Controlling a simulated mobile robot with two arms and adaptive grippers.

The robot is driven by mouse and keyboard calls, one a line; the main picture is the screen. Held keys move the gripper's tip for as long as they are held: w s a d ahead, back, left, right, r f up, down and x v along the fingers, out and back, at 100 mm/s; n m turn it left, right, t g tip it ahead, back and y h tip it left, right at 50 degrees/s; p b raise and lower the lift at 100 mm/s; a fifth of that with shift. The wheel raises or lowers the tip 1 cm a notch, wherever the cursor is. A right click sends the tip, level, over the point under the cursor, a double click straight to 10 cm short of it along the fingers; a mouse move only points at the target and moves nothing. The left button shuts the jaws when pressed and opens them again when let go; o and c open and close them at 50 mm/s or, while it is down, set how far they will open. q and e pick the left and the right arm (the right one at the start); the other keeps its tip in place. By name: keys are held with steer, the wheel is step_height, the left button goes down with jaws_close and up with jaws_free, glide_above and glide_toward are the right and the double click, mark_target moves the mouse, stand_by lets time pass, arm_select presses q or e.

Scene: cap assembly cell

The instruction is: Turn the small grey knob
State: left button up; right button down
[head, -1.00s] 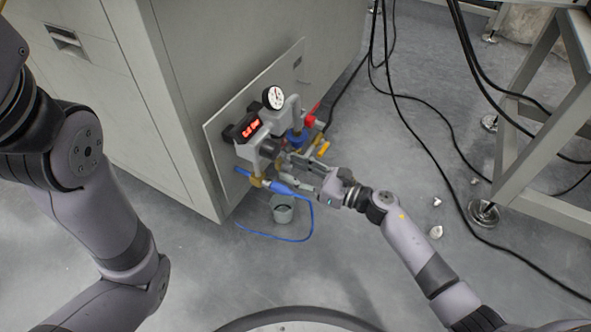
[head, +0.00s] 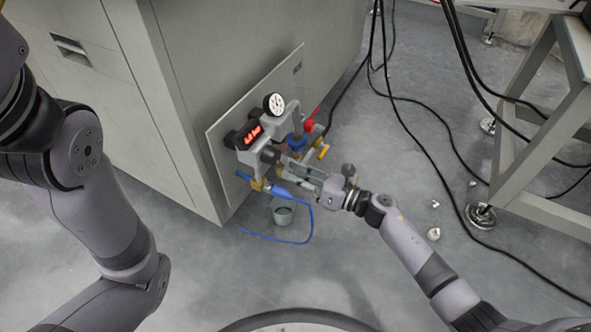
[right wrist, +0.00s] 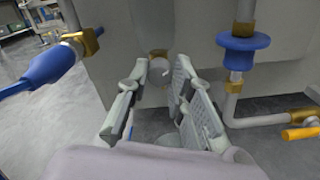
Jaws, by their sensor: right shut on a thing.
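The small grey knob (head: 267,154) sits on the front of the grey valve unit, below the red-lit display (head: 253,133). My right gripper (head: 284,163) reaches in from the right with its fingers at the knob. In the right wrist view the two fingertips (right wrist: 161,74) close around the knob's round end (right wrist: 158,67), which is partly hidden between them. The gripper is shut on it. My left arm is at the left of the head view, but its gripper is out of the picture.
A round gauge (head: 274,104) tops the unit. Red (head: 310,125) and yellow (head: 322,150) handles are beside it. Black cables (head: 425,150) cross the floor.

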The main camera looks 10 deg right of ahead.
steer(key=shift+m, duration=0.3)
steer(key=c, duration=1.4)
jaws_free()
steer(key=v, duration=1.2)
